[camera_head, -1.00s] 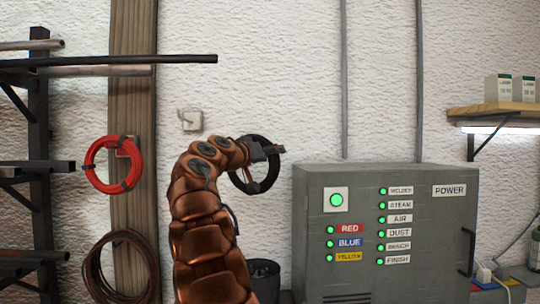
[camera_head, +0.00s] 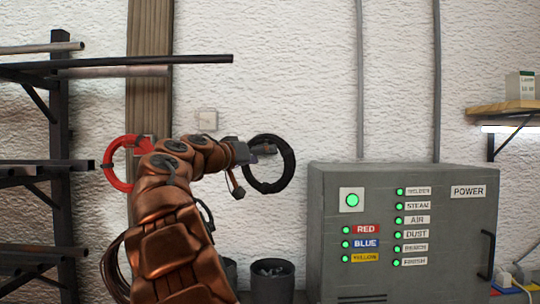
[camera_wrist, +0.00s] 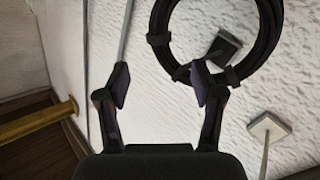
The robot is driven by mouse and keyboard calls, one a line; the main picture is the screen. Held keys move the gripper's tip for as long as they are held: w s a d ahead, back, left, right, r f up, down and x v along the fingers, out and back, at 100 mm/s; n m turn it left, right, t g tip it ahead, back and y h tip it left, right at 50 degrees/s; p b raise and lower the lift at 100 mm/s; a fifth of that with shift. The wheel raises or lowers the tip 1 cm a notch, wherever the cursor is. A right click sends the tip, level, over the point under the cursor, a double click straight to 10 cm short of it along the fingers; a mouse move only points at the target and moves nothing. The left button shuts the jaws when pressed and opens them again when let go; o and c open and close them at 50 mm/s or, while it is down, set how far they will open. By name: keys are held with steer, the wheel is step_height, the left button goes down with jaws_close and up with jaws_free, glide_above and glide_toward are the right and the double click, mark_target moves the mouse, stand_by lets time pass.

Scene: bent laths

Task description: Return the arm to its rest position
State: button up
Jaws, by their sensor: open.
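My copper-coloured arm rises from the bottom of the head view and bends to the right. My gripper (camera_head: 262,150) is at its end, in front of the wall near a black coiled cable (camera_head: 287,172). In the wrist view my gripper (camera_wrist: 160,85) has its two fingers spread apart with nothing between them. The black coil (camera_wrist: 270,40) hangs on a dark wall hook at the upper right of that view, behind the right fingertip. I cannot tell whether finger and coil touch.
A grey power cabinet (camera_head: 405,235) with several green lights stands to the right. A red coil (camera_head: 113,165) hangs partly behind my arm. A dark rack with pipes (camera_head: 60,150) is at the left. Dark bins (camera_head: 272,278) stand below. A shelf (camera_head: 510,106) is at the upper right.

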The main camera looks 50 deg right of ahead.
steer(key=shift+a, duration=0.6)
steer(key=s+a+f+n+t+y, duration=0.1)
steer(key=s+a+f+n+y, duration=0.2)
steer(key=a+f, duration=0.5)
steer(key=s+a+f+n+y, duration=0.2)
steer(key=a+f+y, duration=0.25)
steer(key=f, duration=0.85)
steer(key=s+a+f+n+t+y, duration=0.1)
steer(key=s+a+f+n+y, duration=0.2)
steer(key=a+f, duration=0.55)
steer(key=s+a+f+n+g+y, duration=0.1)
steer(key=s+a+f+n+y, duration=0.2)
steer(key=s+a+f, duration=0.6)
steer(key=s+a+f+n+g+y, duration=0.1)
steer(key=s+a+f+n+y, duration=0.2)
steer(key=s+a+f, duration=0.6)
steer(key=a+f+y, duration=0.1)
steer(key=a+f, duration=0.1)
steer(key=a, duration=0.2)
steer(key=shift+s+a+g, duration=0.2)
steer(key=shift+a+g, duration=0.1)
steer(key=shift+d+y, duration=0.15)
steer(key=shift+y, duration=0.1)
